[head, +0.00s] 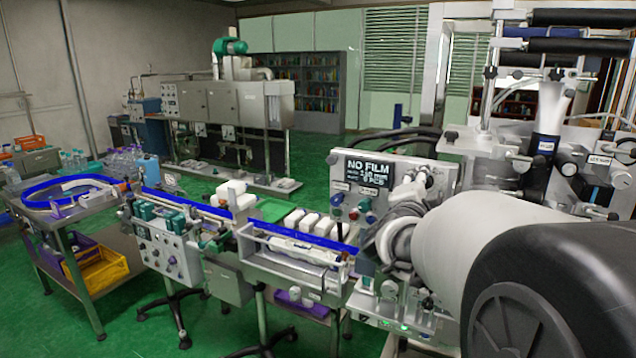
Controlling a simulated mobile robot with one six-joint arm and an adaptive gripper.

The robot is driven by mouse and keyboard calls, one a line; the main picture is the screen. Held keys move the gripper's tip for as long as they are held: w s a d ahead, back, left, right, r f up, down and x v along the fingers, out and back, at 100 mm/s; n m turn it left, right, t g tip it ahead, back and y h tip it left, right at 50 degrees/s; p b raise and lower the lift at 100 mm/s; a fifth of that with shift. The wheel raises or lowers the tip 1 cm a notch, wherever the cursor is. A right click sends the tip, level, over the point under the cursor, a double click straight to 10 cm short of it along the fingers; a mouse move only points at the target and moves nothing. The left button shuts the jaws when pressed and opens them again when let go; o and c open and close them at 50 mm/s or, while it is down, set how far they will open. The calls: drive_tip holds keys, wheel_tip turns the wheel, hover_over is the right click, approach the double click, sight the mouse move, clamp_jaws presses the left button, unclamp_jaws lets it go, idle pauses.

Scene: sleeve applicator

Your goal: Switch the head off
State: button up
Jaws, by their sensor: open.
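The sleeve applicator's control panel (385,205) is a light grey plate right of centre. Its black display (366,172) reads "NO FILM", with smaller lines that seem to read 130 mm and 0 PCS. Below are small labels and several knobs or buttons, among them a blue one (338,199) and a red one (370,218). The label text is too small to read. My arm comes in from the lower right, and my gripper (412,186) appears at its end, in front of the panel's right part. It is open and empty; its fingertips are hard to make out.
A conveyor with blue rails (300,240) and white bottles (310,222) runs left of the panel. A second control box (170,245) stands farther left, beside a table with a yellow crate (98,270). Film machinery (550,150) rises at right.

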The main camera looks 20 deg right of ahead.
drive_tip(key=shift+c, duration=0.3)
clamp_jaws()
drive_tip(key=shift+n+p, duration=0.3)
drive_tip(key=shift+n, duration=0.2)
drive_tip(key=n+p, duration=0.4)
drive_tip(key=n, duration=0.3)
drive_tip(key=shift+r+n, duration=0.1)
drive_tip(key=shift+n, duration=0.5)
idle(0.3)
drive_tip(key=shift+o, duration=0.3)
unclamp_jaws()
